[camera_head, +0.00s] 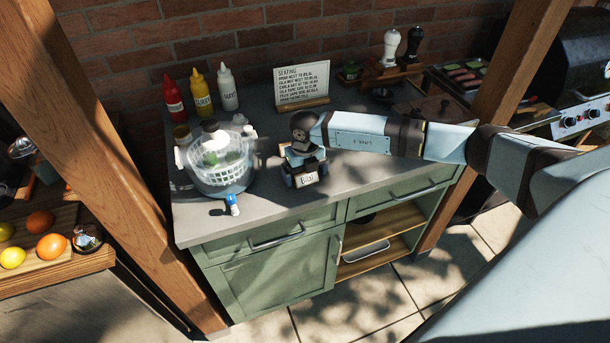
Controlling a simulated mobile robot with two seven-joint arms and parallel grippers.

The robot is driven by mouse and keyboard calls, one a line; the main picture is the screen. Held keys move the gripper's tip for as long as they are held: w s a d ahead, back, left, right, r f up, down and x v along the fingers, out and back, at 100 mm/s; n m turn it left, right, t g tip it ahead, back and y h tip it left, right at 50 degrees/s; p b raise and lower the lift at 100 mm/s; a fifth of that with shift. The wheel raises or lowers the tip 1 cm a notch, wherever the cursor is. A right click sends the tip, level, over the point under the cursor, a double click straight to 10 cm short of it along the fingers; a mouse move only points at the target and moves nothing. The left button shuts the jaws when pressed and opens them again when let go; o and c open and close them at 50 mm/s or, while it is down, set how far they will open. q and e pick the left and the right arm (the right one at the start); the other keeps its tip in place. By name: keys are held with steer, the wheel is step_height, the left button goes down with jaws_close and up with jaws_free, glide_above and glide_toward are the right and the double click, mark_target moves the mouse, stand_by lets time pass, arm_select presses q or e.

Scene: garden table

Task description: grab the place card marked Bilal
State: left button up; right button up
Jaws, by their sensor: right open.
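The place card marked Bilal (309,180) is a small white card with dark lettering. It stands near the front edge of the grey countertop, facing the camera. My right gripper (303,177) is at the card, with its dark fingers on either side of it. The gripper is open, and I cannot tell whether a finger touches the card. The gripper and wrist hide what lies just behind the card. My left gripper is not in view.
A bowl with a white basket (222,168) stands left of the card. A seating sign (302,82), red (173,97), yellow (201,95) and white (228,88) bottles stand behind. A blue-and-white item (232,204) lies at the front edge. Counter right of the card is clear.

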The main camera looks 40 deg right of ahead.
steer(key=c, duration=0.9)
steer(key=shift+r, duration=0.15)
